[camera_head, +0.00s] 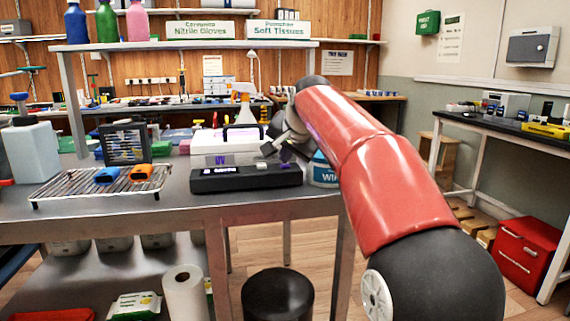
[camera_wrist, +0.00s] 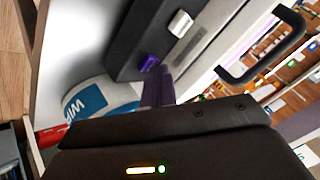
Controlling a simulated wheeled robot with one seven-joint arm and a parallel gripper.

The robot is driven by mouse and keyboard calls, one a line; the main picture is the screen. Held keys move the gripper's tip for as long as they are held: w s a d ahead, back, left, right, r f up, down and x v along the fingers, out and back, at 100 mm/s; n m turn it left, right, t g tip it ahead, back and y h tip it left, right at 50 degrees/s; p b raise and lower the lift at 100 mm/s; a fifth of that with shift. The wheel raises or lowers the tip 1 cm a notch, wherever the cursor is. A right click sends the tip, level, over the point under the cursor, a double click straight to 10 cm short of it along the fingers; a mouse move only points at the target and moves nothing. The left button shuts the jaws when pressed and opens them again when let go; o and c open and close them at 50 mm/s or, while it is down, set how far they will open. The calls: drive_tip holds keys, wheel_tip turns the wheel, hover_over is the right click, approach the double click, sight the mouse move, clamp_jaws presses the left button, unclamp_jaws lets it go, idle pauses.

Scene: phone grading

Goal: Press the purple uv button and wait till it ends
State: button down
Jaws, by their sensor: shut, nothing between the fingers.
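The UV box (camera_head: 222,150) is white with a black handle and a purple "UV" label. It stands on the metal table behind a long black control unit (camera_head: 246,180) with a small lit display, whose text is too small to read. In the wrist view, the purple button (camera_wrist: 148,62) sits on the black unit (camera_wrist: 135,40) near a white switch (camera_wrist: 180,24). My gripper (camera_wrist: 160,72) is shut and empty, its tips right beside the button; I cannot tell whether they touch it. The fingers look purple-tinted. In the head view my gripper (camera_head: 272,148) is above the unit's right end.
A wipes tub (camera_head: 323,172) stands just right of the unit and partly behind my arm. A wire rack (camera_head: 100,183) with blue and orange items is at left, beside a pale bottle (camera_head: 32,150). A black bin (camera_head: 277,295) stands below the table's front edge.

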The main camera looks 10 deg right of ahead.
drive_tip(key=shift+r+p, duration=0.9)
drive_tip(key=shift+p, duration=0.05)
wheel_tip(320, 180, up, 5)
drive_tip(key=p, duration=0.5)
idle(0.4)
